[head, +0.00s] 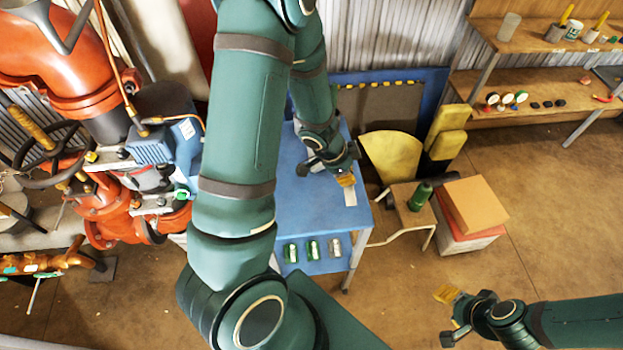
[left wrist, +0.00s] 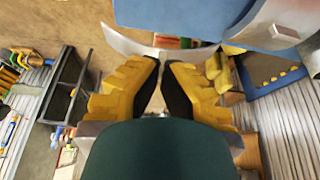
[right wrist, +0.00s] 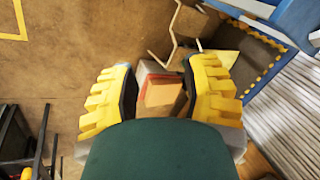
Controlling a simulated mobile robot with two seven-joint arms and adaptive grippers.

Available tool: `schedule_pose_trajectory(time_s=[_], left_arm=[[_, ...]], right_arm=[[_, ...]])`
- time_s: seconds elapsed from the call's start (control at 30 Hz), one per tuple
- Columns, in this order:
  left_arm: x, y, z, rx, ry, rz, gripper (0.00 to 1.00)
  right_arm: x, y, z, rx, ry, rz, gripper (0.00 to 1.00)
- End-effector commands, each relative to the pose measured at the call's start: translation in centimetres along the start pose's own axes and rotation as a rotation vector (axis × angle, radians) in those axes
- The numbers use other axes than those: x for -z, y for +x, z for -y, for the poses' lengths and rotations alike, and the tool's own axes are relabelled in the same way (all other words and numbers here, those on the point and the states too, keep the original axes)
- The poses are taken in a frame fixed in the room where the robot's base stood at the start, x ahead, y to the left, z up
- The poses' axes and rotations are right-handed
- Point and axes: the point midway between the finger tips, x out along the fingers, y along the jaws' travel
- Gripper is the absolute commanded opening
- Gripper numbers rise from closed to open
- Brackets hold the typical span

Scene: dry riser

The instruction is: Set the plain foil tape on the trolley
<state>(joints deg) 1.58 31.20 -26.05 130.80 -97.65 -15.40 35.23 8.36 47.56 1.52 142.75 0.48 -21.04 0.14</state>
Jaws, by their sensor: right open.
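The trolley (head: 318,212) is blue and stands in the middle of the head view. My left gripper (head: 346,181) is over its right edge. No tape roll is clearly visible. My right gripper (head: 447,312) is open and empty above the floor, at lower right.
A chair with a yellow back (head: 391,154) stands right of the trolley, with a green bottle (head: 421,194) on its brown seat. An orange-topped box (head: 474,203) is beside it. Red pipework (head: 65,60) fills the left; shelves (head: 545,80) stand back right. Lower-right floor is mostly clear.

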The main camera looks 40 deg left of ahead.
Motion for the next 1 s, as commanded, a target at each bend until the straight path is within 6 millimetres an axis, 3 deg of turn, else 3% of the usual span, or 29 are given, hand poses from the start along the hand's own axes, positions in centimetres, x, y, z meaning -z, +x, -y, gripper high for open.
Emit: schedule_pose_trajectory(time_s=[0.17,0.5,0.77,1.0], left_arm=[[-0.4,0.4,0.3,-0.006,0.01,-0.006,0.0],[-2.3,4.9,0.2,-0.006,0.008,-0.005,0.0],[-2.8,6.2,0.2,-0.005,0.009,-0.005,0.0],[-4.0,8.8,0.3,-0.005,0.009,-0.005,0.0]], right_arm=[[0.0,0.6,-0.2,-0.001,0.0,-0.001,0.47],[-0.6,5.0,-1.7,-0.009,0.0,0.0,0.47],[-1.2,5.9,-2.0,-0.008,-0.004,0.012,0.47],[-2.2,8.0,-2.9,-0.006,-0.01,0.033,0.47]])
